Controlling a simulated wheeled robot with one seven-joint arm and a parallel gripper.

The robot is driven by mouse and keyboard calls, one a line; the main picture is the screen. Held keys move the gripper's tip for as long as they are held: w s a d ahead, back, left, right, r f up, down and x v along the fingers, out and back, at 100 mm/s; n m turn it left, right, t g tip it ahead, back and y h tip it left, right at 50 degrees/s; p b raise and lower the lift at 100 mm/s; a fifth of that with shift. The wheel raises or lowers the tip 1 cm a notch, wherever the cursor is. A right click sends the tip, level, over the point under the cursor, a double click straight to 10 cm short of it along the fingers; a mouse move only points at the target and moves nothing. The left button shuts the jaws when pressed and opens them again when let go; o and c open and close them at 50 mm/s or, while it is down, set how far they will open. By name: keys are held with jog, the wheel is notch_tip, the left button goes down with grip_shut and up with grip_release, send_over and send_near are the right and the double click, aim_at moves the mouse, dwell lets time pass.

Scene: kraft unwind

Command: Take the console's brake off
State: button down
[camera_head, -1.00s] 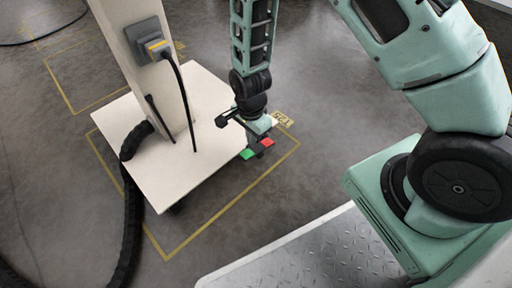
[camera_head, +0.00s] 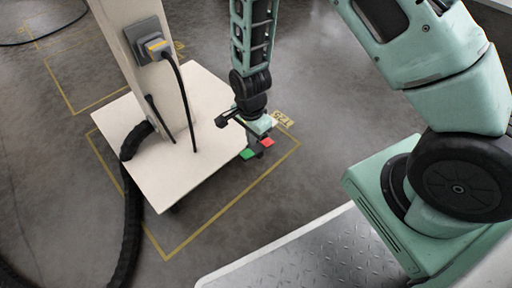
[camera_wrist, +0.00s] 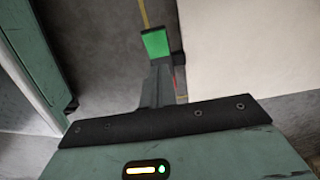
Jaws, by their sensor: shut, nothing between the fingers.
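The console is a cream column (camera_head: 150,75) on a flat cream base plate (camera_head: 190,185). At the plate's right edge is a two-ended pedal, with a green end (camera_head: 248,154) and a red end (camera_head: 267,142). My gripper (camera_head: 259,149) is shut and empty, pointing down at the pedal between the two ends. In the wrist view, the green end (camera_wrist: 155,42) shows just beyond my gripper's fingers (camera_wrist: 158,88), and a sliver of the red end (camera_wrist: 175,83) shows beside them. I cannot tell whether the fingers touch the pedal.
A grey plug box (camera_head: 150,43) with a hanging cable is on the column. A thick black hose (camera_head: 131,225) runs along the left of the base. Yellow floor lines (camera_head: 225,214) surround the console.

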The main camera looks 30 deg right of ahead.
aim_at(252, 151)
jog(key=shift+f+b, duration=1.05)
jog(key=shift+f, duration=1.2)
dwell(1.1)
notch_tip(252, 151, up, 7)
jog(key=p, duration=0.7)
dwell(0.6)
